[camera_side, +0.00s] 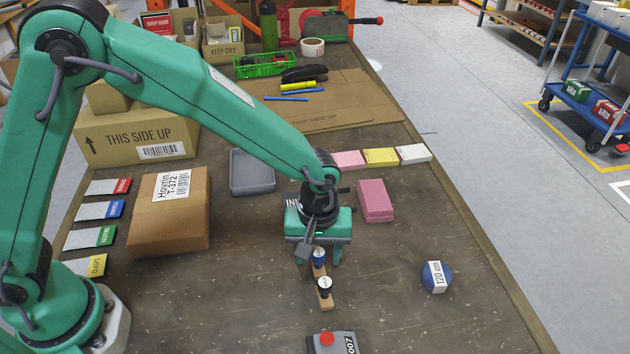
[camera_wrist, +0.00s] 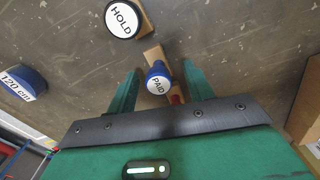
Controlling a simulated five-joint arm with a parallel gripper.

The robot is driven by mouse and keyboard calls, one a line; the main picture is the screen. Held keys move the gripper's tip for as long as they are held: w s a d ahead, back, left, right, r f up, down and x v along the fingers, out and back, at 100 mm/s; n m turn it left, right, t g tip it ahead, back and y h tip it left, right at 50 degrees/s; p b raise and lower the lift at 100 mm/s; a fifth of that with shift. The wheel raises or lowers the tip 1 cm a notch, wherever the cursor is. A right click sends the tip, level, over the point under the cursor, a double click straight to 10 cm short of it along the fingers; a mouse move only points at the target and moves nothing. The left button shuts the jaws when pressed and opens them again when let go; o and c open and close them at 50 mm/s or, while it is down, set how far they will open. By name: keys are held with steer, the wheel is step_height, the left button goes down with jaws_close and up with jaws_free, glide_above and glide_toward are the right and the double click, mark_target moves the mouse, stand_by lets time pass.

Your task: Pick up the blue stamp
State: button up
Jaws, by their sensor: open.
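The blue stamp (camera_wrist: 158,78) has a round white top marked PAID. It stands between the two green fingers of my open gripper (camera_wrist: 160,70) in the wrist view, with gaps on both sides. In the side view the blue stamp (camera_side: 319,257) shows below my gripper (camera_side: 320,256), partly hidden by it.
A black HOLD stamp (camera_side: 325,285) stands close in front. Something red (camera_wrist: 176,96) shows beside the blue stamp, mostly hidden. A blue round 120 cm item (camera_side: 436,277) lies right, a grey 007 device (camera_side: 330,343) in front, a pink block (camera_side: 375,201) behind. Free table lies between.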

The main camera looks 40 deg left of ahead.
steer(key=shift+f, duration=1.05)
steer(key=shift+c, duration=0.2)
steer(key=c, duration=1)
